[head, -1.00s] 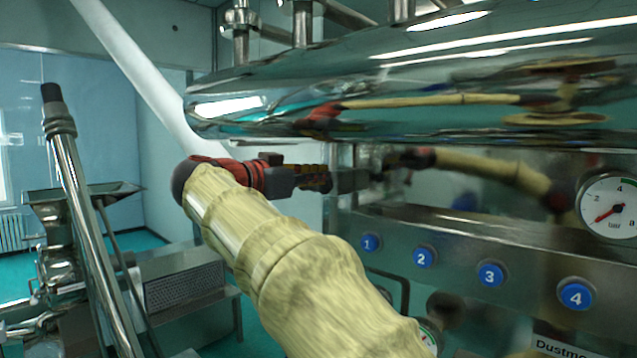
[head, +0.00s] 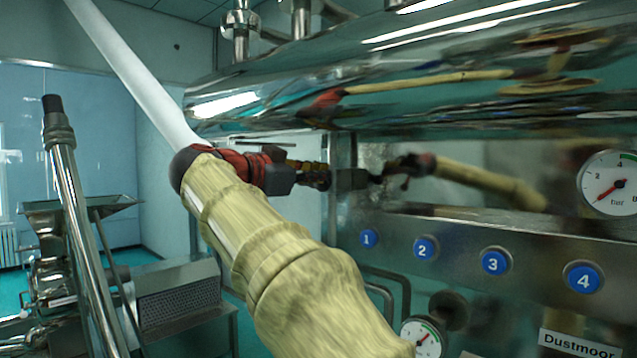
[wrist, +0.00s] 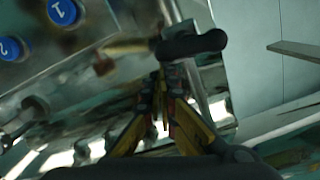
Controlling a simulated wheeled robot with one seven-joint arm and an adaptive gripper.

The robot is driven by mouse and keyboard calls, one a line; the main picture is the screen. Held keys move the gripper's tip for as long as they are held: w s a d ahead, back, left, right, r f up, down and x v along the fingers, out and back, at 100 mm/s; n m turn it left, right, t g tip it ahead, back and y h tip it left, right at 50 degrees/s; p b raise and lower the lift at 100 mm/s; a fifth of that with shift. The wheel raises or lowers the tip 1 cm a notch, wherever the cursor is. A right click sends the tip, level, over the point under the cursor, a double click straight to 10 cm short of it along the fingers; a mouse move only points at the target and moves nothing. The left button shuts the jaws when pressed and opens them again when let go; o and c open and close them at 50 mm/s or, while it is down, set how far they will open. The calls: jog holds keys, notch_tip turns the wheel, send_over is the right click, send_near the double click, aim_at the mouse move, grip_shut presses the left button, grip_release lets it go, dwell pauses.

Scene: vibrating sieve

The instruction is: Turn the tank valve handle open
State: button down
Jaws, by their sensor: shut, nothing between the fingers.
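A dark bar-shaped handle with a rounded end (wrist: 192,44) shows in the wrist view, just beyond my fingertips; I take it for the tank valve handle. In the head view a dark grey block (head: 352,179) in front of the steel panel appears to be the same handle. My gripper (head: 322,177), with yellow-and-black fingers, points at it from the left. The fingers also show in the wrist view (wrist: 163,78), shut and empty, their tips close to the handle. I cannot tell whether they touch it.
The shiny steel tank (head: 290,100) hangs above my gripper and reflects my arm. The panel carries blue numbered buttons (head: 426,248) and a pressure gauge (head: 607,184). A second gauge (head: 424,338) sits low. Steel equipment (head: 180,291) stands at left.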

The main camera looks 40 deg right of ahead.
jog(key=shift+s+f+m+b, duration=0.1)
jog(key=shift+f+m+b, duration=0.65)
jog(key=shift+b, duration=1.35)
jog(key=shift+s+f+m+b, duration=0.1)
jog(key=shift+f+m+b, duration=0.2)
jog(key=shift+m+b, duration=1.3)
jog(key=shift+f+m+t+b, duration=0.3)
jog(key=shift+f+m+b, duration=0.35)
jog(key=shift+b, duration=2)
jog(key=shift+w+f+m+b, duration=0.1)
jog(key=shift+f+m+b, duration=0.25)
jog(key=shift+m+b, duration=0.5)
jog(key=shift+w+f+m+b, duration=0.1)
jog(key=shift+f+m+b, duration=0.2)
jog(key=shift+m+b, duration=0.55)
jog(key=shift+w+f+b, duration=0.1)
jog(key=shift+f+b, duration=0.1)
jog(key=shift+b, duration=0.45)
jog(key=shift+w+f+m+b, duration=0.25)
jog(key=shift+m+b, duration=0.2)
jog(key=shift+m, duration=0.3)
jog(key=shift+w+f+m+b, duration=0.1)
jog(key=shift+f+m+b, duration=0.1)
jog(key=shift+m+b, duration=0.4)
jog(key=shift+w+f, duration=0.25)
jog(key=shift+s+b, duration=0.1)
jog(key=shift+b, duration=0.2)
